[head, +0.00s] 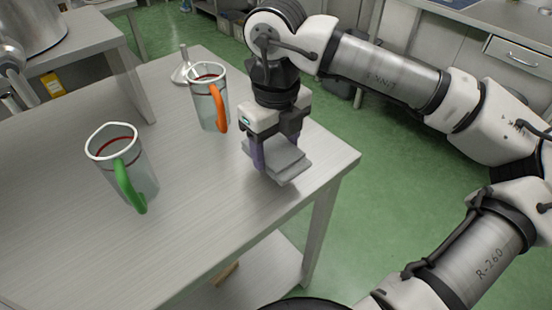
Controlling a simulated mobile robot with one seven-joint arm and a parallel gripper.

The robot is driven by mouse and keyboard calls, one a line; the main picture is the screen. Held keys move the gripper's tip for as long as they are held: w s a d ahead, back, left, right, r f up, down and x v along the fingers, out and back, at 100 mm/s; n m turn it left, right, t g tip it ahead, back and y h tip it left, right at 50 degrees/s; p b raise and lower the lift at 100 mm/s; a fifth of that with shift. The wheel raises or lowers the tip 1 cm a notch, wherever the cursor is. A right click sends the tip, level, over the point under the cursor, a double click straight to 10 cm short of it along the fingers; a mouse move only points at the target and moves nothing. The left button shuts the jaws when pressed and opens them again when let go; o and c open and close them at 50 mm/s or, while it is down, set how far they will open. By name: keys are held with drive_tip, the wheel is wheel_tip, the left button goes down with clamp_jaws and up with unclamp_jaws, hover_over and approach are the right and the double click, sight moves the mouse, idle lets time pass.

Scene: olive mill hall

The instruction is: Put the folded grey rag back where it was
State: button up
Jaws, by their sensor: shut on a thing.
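The folded grey rag (287,165) is a flat, layered grey bundle near the right corner of the metal table (180,240). My gripper (275,155) points down and is shut on the rag, with a purple-grey finger showing at its left side. Part of the rag is hidden behind the gripper. I cannot tell whether the rag touches the table top or hangs just above it.
A clear jug with an orange handle (207,98) stands left of my gripper. A clear jug with a green handle (117,155) stands further left. A metal funnel-like piece (185,70) lies behind. The table's front middle is clear; green floor lies beyond its right edge.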

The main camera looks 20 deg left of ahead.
sight(276, 149)
drive_tip(key=shift+f, duration=2)
drive_tip(key=shift+f, duration=0.1)
drive_tip(key=shift+f, duration=0.1)
drive_tip(key=o, duration=0.9)
drive_tip(key=shift+o, duration=0.2)
drive_tip(key=shift+r, duration=0.35)
wheel_tip(276, 149, up, 12)
drive_tip(key=shift+f, duration=0.1)
